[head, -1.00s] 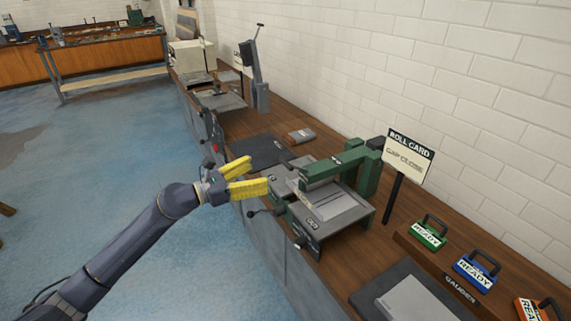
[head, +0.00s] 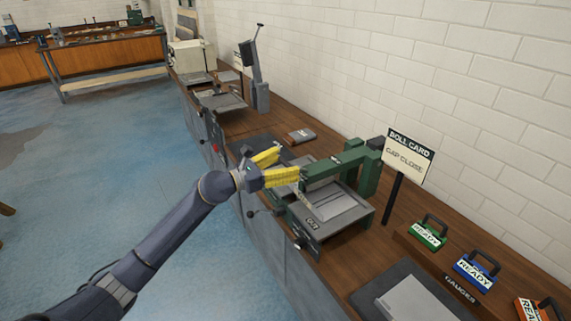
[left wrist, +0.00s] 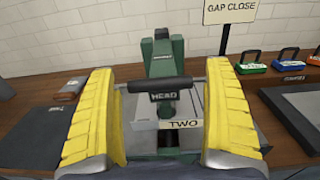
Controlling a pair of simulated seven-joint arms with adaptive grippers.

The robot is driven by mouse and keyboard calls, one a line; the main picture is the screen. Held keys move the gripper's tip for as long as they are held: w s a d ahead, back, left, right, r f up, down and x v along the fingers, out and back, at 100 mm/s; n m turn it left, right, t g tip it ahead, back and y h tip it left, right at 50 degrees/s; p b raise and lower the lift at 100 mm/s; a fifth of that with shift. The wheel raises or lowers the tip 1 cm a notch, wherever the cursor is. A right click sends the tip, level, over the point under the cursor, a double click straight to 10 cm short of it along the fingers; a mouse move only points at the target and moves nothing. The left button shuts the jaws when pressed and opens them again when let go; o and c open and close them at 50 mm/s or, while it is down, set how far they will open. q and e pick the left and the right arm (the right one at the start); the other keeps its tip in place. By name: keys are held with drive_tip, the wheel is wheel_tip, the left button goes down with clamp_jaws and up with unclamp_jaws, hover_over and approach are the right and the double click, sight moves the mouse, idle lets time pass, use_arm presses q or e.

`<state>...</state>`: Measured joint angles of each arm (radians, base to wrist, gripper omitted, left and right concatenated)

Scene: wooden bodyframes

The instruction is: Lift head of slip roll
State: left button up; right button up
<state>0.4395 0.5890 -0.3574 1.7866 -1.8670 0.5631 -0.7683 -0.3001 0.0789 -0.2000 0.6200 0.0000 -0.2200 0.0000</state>
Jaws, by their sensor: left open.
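The slip roll (head: 372,179) stands on the wooden bench, with a green arm and post over a grey bed. Its green head (head: 335,168) reaches toward the left in the head view. In the left wrist view the head (left wrist: 164,62) has a dark bar handle (left wrist: 161,83) marked HEAD at its near end. My left gripper (head: 284,166) is open, with yellow fingers, at the near end of the head. In the left wrist view the handle lies between the two fingers (left wrist: 160,115), and I see no grip on it. My right gripper is not in view.
A sign reading ROLL CARD, GAP CLOSE (head: 409,155) stands behind the slip roll. Green (head: 429,233), blue (head: 476,270) and orange gauges sit at the right. A dark mat (head: 257,146) lies to the left. A white brick wall backs the bench.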

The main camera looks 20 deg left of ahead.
use_arm(q)
drive_tip(key=shift+c, duration=0.2)
clamp_jaws()
idle(0.5)
idle(0.4)
